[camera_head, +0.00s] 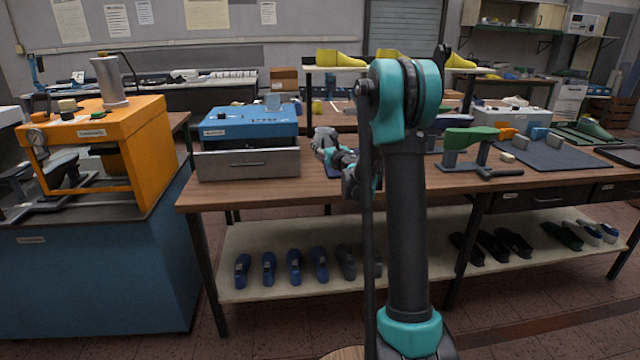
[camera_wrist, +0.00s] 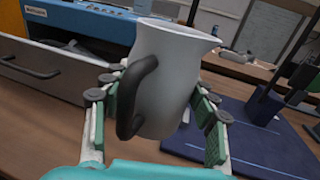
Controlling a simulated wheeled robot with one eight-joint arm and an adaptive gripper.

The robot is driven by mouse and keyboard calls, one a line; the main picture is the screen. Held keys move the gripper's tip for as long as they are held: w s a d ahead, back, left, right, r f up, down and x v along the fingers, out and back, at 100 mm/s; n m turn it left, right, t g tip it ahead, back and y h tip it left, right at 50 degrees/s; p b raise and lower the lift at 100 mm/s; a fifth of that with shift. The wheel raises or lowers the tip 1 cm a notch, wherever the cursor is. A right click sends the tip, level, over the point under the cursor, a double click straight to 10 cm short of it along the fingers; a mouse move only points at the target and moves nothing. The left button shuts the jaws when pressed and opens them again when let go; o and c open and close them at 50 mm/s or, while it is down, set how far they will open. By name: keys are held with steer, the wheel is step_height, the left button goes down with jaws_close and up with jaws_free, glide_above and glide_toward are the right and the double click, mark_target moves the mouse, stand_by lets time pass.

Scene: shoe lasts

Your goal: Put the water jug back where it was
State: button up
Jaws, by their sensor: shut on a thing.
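The water jug (camera_wrist: 180,85) is pale grey-white with a spout at the right and a dark handle (camera_wrist: 134,98) facing my camera. It fills the middle of the wrist view. My gripper (camera_wrist: 158,105) is shut on its body, with green-padded fingers on both sides. The jug looks roughly upright, slightly tilted in this view. In the head view, my gripper (camera_head: 330,148) is over the wooden table (camera_head: 260,190), right of the blue box; the jug is not clear there.
A dark blue mat or base (camera_wrist: 245,140) with a post is at the right. A green shoe last (camera_head: 470,138) stands on a holder further right.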

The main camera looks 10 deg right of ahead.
step_height(320, 180, up, 8)
steer(key=w+a+n+g+y, duration=0.1)
steer(key=w+n+y, duration=0.1)
steer(key=w+y, duration=0.1)
steer(key=f, duration=2)
steer(key=shift+s+a, duration=0.1)
steer(key=shift+s, duration=0.1)
steer(key=shift+f, duration=0.15)
steer(key=o, duration=1.4)
steer(key=shift+c, duration=0.2)
